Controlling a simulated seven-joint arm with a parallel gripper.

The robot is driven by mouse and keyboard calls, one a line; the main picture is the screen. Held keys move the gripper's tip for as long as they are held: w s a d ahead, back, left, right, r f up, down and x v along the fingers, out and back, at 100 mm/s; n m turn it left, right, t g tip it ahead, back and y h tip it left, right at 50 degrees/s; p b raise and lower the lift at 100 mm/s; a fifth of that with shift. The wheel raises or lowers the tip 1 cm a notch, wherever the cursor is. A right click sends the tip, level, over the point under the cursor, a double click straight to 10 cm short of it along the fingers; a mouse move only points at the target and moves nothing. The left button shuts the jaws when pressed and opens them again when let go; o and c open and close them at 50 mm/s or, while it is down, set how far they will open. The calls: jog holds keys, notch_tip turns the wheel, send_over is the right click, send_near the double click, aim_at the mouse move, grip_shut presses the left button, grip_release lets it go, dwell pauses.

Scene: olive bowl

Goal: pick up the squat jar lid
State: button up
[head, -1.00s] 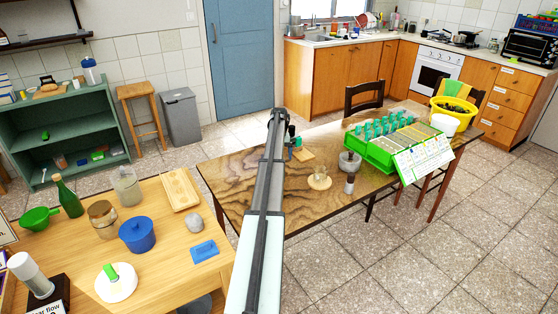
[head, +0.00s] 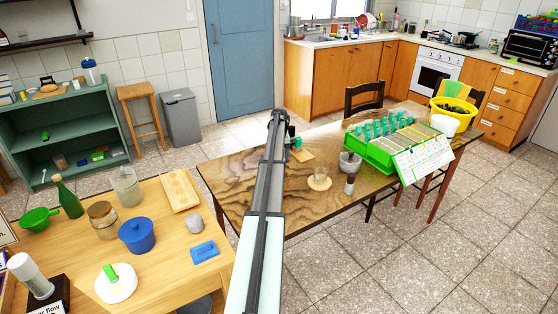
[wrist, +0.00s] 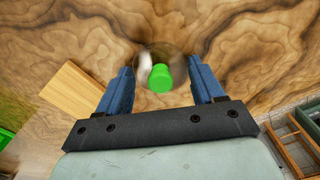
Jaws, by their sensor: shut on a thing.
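In the wrist view, a round, partly see-through piece with a bright green knob, which I take as the squat jar lid (wrist: 160,79), lies between my two blue fingers. My gripper (wrist: 160,67) is shut on it, one finger at each side, over the dark wooden table. The rim is blurred, and I cannot tell whether it touches the table or a jar below. In the head view, my arm hides most of my gripper and the lid; only small dark and teal parts show beside the arm's far end.
A pale wooden board (wrist: 75,92) lies beside my gripper on the dark table (head: 232,188). The nearer table (head: 165,270) holds several vessels.

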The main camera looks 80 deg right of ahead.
notch_tip(320, 180, up, 9)
jog(key=shift+s+d+r, duration=0.1)
jog(key=shift+s+r, duration=0.15)
jog(key=shift+s, duration=0.05)
jog(key=s+r+m, duration=0.1)
jog(key=s+r, duration=0.1)
jog(key=s, duration=0.7)
jog(key=s+a+r+m, duration=0.2)
jog(key=s+a+m, duration=0.1)
jog(key=s+a, duration=0.8)
jog(key=shift+a, duration=0.8)
jog(key=shift+s+f, duration=0.1)
jog(key=shift+f, duration=2.85)
jog(key=shift+f, duration=0.2)
